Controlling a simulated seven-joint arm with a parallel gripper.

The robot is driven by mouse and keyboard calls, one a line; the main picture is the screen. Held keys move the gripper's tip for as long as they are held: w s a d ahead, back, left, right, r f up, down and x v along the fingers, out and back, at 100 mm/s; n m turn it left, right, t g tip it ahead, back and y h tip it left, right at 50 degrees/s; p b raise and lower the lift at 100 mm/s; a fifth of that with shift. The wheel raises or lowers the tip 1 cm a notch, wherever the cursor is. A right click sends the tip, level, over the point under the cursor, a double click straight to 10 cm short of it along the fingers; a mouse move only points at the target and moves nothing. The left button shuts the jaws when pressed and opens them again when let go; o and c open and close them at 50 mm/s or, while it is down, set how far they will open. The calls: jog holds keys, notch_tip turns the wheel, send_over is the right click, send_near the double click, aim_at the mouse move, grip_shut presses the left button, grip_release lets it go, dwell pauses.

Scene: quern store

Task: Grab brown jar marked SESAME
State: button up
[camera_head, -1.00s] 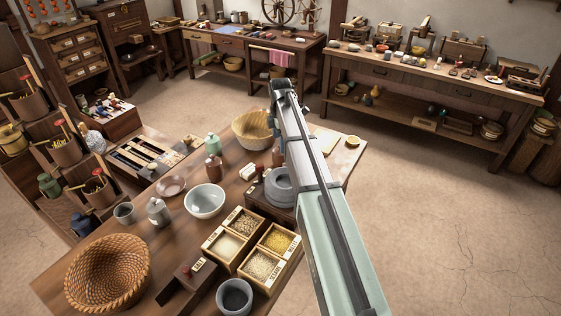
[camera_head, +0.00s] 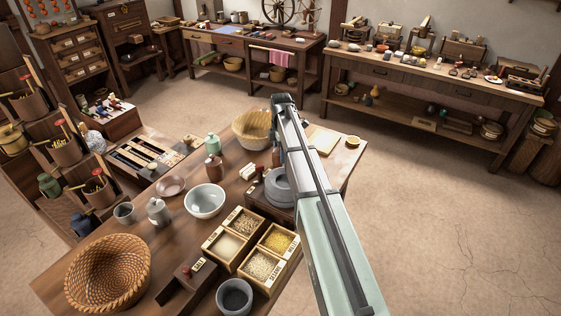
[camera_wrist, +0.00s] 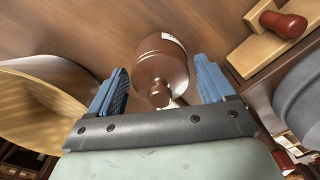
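A brown jar (camera_wrist: 160,68) with a round knob on its lid shows between my fingers in the wrist view. A white label sits at its edge, too oblique to read. My gripper (camera_wrist: 162,84) is open, one blue finger on each side of the jar, with gaps showing. In the head view my arm hides the fingers and most of a brown jar (camera_head: 275,158) between the basket and the grey quern. Another brown jar (camera_head: 213,168) stands to the left, by the white bowl. I cannot read a SESAME label on either jar.
A wide basket (camera_wrist: 42,108) is close on the left in the wrist view; the grey quern (camera_wrist: 302,92) and a board with a red knob (camera_wrist: 284,24) are on the right. In the head view a white bowl (camera_head: 204,201) and labelled grain boxes (camera_head: 228,243) stand nearer.

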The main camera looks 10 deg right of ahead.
grip_shut()
dwell(0.6)
